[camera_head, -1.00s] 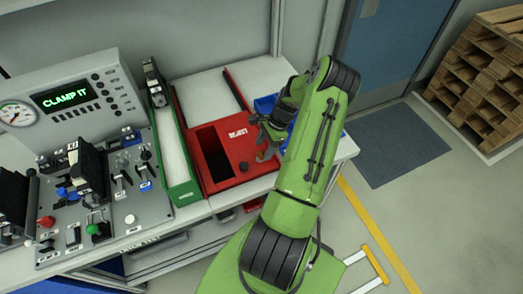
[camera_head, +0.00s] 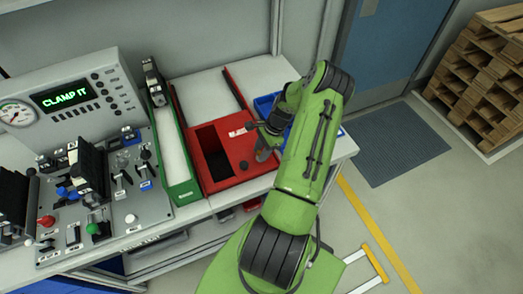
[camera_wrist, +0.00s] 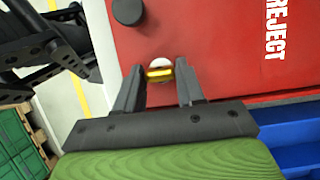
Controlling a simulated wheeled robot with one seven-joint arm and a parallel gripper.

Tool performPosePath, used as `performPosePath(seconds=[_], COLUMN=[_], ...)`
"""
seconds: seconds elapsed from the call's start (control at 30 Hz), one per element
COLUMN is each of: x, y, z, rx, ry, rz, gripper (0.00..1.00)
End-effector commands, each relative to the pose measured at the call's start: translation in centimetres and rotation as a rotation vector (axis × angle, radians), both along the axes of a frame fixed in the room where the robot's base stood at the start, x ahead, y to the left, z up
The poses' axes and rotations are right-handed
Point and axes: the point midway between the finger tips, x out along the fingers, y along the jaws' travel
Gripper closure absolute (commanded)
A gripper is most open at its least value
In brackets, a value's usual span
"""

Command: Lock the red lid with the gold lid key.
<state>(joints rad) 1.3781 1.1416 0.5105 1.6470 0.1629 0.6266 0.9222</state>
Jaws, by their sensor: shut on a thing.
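The red lid (camera_head: 226,181), marked REJECT, lies on the red bin on the bench. It also fills much of the wrist view (camera_wrist: 220,45). A black knob (camera_wrist: 128,10) stands on it. The gold lid key (camera_wrist: 159,73) shows as a gold bar between my fingertips, in front of a pale round spot on the red face. I cannot tell how deep it sits in the lid. My gripper (camera_head: 263,150) is over the lid's front right part, and in the wrist view (camera_wrist: 162,88) it is shut on the key. In the head view my gripper hides the key.
A blue bin (camera_head: 266,104) stands right of the red one, partly behind my arm. A green-edged tray (camera_head: 182,170) is on the left. The floor at right is mostly clear.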

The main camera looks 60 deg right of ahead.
Motion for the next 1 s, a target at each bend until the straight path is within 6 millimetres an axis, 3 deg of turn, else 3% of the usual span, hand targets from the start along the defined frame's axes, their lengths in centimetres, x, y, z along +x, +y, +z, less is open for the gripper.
performPosePath(seconds=[0.37,1.0], x=[0.2,0.58], y=[-0.13,-0.1], z=[-0.14,-0.2], rx=[-0.004,-0.003], ry=[0.0,0.001], rz=[0.165,0.764], gripper=[0.92,0.92])
